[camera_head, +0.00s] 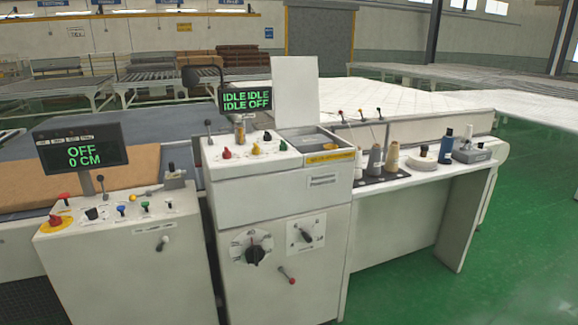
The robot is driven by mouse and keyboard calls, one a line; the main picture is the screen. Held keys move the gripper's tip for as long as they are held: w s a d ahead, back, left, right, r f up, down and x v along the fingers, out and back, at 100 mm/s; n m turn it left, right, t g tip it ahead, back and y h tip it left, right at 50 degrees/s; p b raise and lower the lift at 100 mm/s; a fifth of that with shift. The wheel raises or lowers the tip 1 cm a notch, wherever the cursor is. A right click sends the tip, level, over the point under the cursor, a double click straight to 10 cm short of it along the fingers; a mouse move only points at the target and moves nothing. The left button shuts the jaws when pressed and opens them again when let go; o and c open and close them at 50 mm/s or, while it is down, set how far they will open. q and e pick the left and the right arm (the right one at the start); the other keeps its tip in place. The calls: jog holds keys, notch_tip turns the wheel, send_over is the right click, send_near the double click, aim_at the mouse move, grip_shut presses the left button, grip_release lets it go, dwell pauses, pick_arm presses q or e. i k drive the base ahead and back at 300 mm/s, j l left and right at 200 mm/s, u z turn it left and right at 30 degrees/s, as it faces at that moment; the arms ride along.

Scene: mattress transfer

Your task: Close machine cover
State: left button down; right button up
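A plain white flat panel, which looks like the machine cover (295,92), stands upright at the back of the middle white machine (282,190). Below it, on the right of the machine's top, is an open recess (312,139) with a yellow label on its front edge. The panel is raised away from this recess. The machine's small display (246,101) reads IDLE IDLE, IDLE OFF. Neither of my grippers shows in the head view.
A left console (125,245) has a display (80,146) reading OFF, 0 CM, with buttons and levers. A white side table (412,190) at the right holds thread cones (391,157) and bottles. A large white mattress surface (400,97) lies behind. Green floor is clear at the right.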

aim_at(296, 96)
jog(key=i+l, duration=0.4)
jog(key=i+l+u, duration=0.15)
jog(key=i+l, duration=0.65)
jog(key=l, duration=0.2)
jog(key=i+l+u, duration=0.1)
jog(key=i+l, duration=0.3)
jog(key=l, duration=0.05)
